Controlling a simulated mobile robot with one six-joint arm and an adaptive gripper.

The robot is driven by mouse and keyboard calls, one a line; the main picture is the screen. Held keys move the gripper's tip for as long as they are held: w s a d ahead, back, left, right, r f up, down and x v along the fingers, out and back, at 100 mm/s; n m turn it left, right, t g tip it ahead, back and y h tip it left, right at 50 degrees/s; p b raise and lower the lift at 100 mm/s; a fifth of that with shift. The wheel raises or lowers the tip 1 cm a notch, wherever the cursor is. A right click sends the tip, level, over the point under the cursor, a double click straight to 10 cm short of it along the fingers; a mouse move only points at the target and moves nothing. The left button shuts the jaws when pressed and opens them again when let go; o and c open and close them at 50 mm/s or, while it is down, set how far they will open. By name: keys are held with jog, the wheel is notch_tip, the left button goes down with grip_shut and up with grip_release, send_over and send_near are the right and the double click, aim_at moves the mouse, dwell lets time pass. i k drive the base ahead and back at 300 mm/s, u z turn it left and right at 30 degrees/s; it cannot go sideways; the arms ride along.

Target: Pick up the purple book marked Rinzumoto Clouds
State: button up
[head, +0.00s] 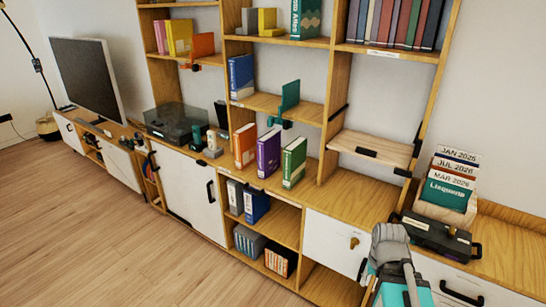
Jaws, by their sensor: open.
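A purple book (268,154) stands upright on the long wooden counter of the shelf unit, near the middle of the head view. Its spine carries pale markings too small to read. An orange book (245,145) stands to its left and a green book (294,162) to its right, with narrow gaps between them. Part of my grey and teal arm shows at the bottom right, well to the right of the purple book and nearer the camera. My gripper's fingers do not show.
A shelf with a teal bookend (289,101) hangs above the books. A turntable (176,122) is to the left; a card holder (447,188) is far right. Counter right of the green book is partly clear. Wooden floor (110,235) is open.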

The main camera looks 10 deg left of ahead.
aim_at(268, 145)
jog(key=u, duration=0.1)
jog(key=i, duration=1)
jog(key=z, duration=0.1)
